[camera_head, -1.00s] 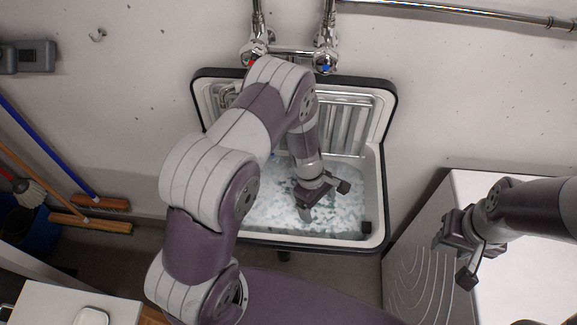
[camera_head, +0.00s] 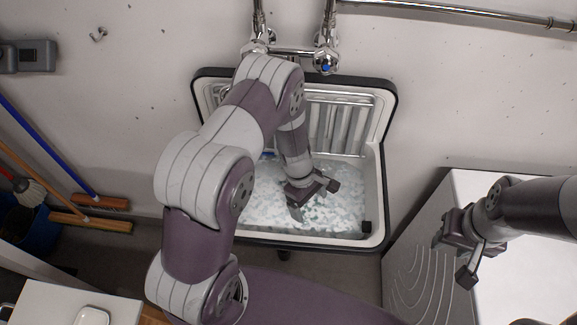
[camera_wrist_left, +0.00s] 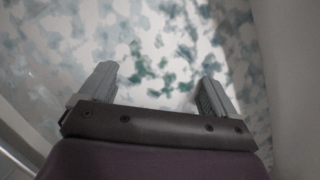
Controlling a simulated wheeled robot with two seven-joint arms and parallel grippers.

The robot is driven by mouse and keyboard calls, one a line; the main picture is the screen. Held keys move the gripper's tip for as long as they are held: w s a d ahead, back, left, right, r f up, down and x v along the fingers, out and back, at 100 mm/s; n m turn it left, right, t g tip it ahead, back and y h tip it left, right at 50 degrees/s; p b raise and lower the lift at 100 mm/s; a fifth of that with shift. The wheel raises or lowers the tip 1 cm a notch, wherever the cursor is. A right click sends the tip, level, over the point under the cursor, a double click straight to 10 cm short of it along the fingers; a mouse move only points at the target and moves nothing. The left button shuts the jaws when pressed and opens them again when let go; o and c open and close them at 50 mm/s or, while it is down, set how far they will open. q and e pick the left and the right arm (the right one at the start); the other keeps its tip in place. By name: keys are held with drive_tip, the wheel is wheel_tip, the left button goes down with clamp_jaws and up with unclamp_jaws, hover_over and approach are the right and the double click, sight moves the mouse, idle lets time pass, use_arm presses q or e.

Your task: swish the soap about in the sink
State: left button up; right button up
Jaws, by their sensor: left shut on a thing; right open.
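The white sink (camera_head: 376,190) has a dark rim and holds water covered with white foam (camera_head: 345,212). My left gripper (camera_head: 314,199) points down into the sink at the foam, near its middle. In the left wrist view its two grey fingers (camera_wrist_left: 157,80) stand apart, shut on the soap, which I cannot tell clearly from the blurred white and teal foam behind. My right gripper (camera_head: 455,260) is open and empty, to the right of the sink above the front of a white cabinet.
Taps (camera_head: 326,62) and a pipe are on the wall behind the sink. A ribbed metal rack (camera_head: 340,120) stands at the sink's back. The white cabinet (camera_head: 420,250) is close on the right. Brooms (camera_head: 95,222) lean at the left.

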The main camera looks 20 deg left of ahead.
wheel_tip(320, 180, up, 14)
drive_tip(key=p, duration=1.3)
drive_tip(key=shift+f+p, duration=0.15)
drive_tip(key=shift+p, duration=0.25)
